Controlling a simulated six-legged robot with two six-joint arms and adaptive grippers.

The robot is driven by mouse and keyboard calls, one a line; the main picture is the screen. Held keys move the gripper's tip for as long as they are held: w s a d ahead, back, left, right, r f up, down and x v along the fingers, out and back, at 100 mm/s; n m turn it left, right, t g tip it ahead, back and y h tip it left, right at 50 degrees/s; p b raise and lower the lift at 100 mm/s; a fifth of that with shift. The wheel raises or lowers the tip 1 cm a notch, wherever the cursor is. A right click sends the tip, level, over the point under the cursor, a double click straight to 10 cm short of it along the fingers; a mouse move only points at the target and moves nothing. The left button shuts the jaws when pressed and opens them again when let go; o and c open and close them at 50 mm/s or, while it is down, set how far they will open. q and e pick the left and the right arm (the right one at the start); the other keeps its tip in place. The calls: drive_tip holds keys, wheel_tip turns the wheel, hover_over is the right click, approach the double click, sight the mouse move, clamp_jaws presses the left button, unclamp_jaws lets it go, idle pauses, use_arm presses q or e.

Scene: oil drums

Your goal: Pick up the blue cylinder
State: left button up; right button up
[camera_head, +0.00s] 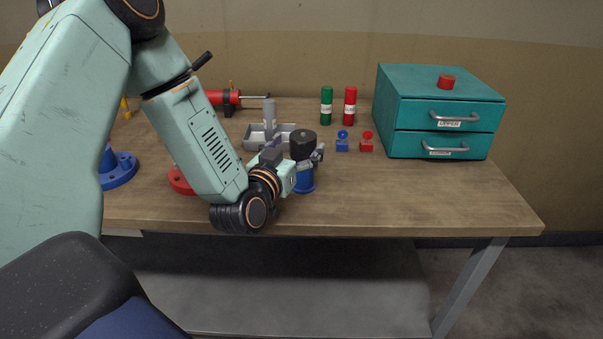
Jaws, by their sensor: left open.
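A short blue cylinder (304,181) stands on the wooden table near the middle of the front part, partly hidden by my left gripper. My left gripper (312,160) is open, at the upper part of this blue cylinder. A black round block (302,142) shows just above it; I cannot tell whether it is attached to the blue cylinder. Whether the fingers touch the cylinder is also unclear. Another blue piece, a round flanged base with an upright post (118,172), stands at the left, partly hidden by my arm. My right gripper is out of view.
Green (326,106) and red (350,106) cylinders stand behind small blue (342,145) and red (366,146) pieces. A grey tray (255,142) is behind the gripper. The front right tabletop is clear.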

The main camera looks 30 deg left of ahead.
use_arm(q)
drive_tip(key=w, duration=0.2)
drive_tip(key=shift+w+d+r, duration=0.2)
drive_tip(key=shift+w+r, duration=0.05)
drive_tip(key=shift+w, duration=0.1)
drive_tip(key=shift+a, duration=0.45)
drive_tip(key=shift+f, duration=0.1)
drive_tip(key=shift+c, duration=0.7)
drive_tip(key=shift+d, duration=0.25)
drive_tip(key=c, duration=0.5)
drive_tip(key=shift+a, duration=0.15)
drive_tip(key=c, duration=0.4)
clamp_jaws()
